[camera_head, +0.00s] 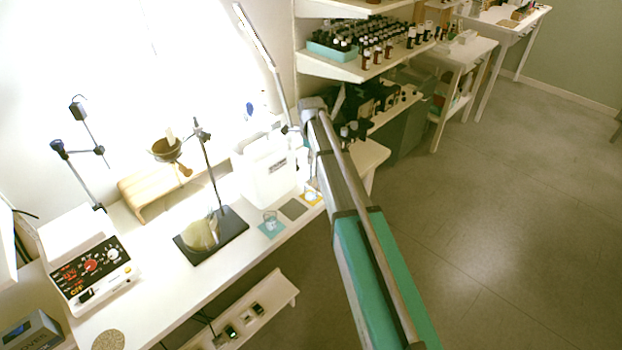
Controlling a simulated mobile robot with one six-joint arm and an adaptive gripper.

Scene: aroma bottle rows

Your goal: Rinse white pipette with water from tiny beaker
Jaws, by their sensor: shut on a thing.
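My arm reaches from the bottom right up to the bench. Its far end is beside the white box, and my gripper is hidden behind the arm's own links. I cannot make out the white pipette. A small clear glass vessel (270,216) stands on a teal mat near the bench's front edge. Another small glass item (310,190) sits on an orange mat to its right, partly beside my arm. I cannot tell which of them is the tiny beaker.
A stand with a black base (212,236) carries a clamp rod, with a yellowish glass vessel (203,234) at its base. A white box (266,172), a wooden riser (150,190) and a control unit (90,268) stand on the bench. Shelves of bottles (362,52) are behind; the floor at right is clear.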

